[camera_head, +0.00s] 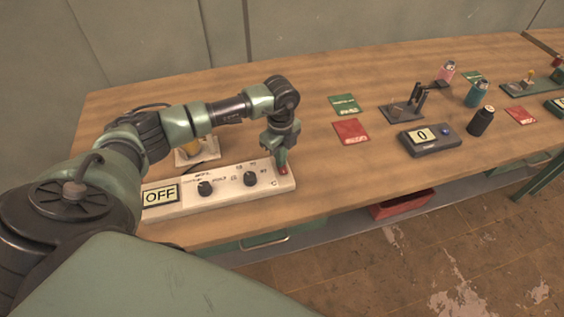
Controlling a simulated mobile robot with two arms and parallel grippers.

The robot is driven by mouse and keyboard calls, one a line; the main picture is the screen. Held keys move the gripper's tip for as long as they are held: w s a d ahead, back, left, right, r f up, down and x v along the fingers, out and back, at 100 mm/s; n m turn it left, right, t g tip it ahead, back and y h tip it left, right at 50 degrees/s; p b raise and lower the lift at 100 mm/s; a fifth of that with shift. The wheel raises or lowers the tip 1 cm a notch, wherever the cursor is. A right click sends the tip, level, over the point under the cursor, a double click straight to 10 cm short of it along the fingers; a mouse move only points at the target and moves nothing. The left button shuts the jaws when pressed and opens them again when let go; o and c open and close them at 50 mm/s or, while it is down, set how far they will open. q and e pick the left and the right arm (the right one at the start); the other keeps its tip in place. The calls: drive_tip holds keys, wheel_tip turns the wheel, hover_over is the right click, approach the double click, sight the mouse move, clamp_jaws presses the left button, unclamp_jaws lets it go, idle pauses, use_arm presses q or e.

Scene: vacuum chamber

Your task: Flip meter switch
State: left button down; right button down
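The meter (225,187) is a long white panel near the left front edge of the wooden table. It has two black knobs and a display (160,196) that reads OFF. A small red switch (283,170) sits at its right end. My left gripper (280,158) points down at that end, with its tips at or just above the red switch. I cannot tell whether it touches the switch, nor whether the fingers are open or shut. My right gripper is not in view.
A grey box with a display reading 0 (428,139) stands right of the meter. Red (350,131) and green (344,105) cards lie flat between them. A black bottle (481,121) and several other items stand further right.

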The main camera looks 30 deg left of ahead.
use_arm(q)
drive_tip(key=shift+s+f, duration=0.1)
drive_tip(key=shift+s, duration=0.05)
drive_tip(key=shift+r+p, duration=0.7)
drive_tip(key=shift+r, duration=0.05)
drive_tip(key=shift+r+p, duration=2)
drive_tip(key=shift+r, duration=0.8)
drive_tip(key=shift+d+f, duration=0.1)
